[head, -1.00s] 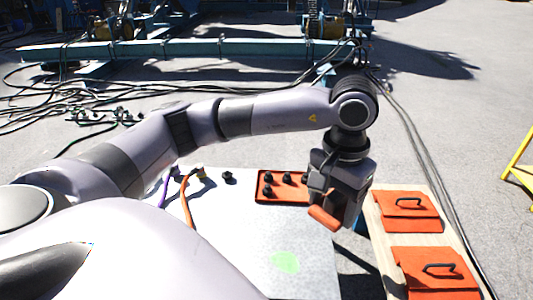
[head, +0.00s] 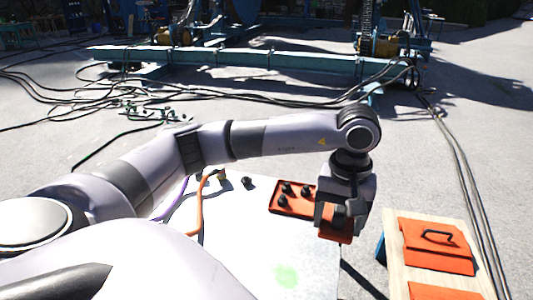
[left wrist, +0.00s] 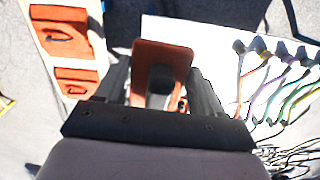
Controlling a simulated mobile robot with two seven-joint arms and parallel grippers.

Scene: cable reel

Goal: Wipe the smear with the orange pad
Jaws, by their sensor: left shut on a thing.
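The smear is a pale green patch (head: 287,276) on the light table top (head: 232,240), in the lower middle of the head view. My left gripper (head: 338,218) is shut on the orange pad (head: 335,236), which shows below the fingers near the table's right edge. The pad is up and to the right of the smear in the picture; I cannot tell its exact height over the table. In the left wrist view the pad (left wrist: 143,62) shows between the fingers, with a dark grip on it. The smear is not visible there. My right gripper is not in view.
Orange and purple cables (head: 201,205) lie at the table's left. A wooden board (head: 396,262) with orange handled panels (head: 437,245) stands to the right, across a gap. Cables cover the floor behind.

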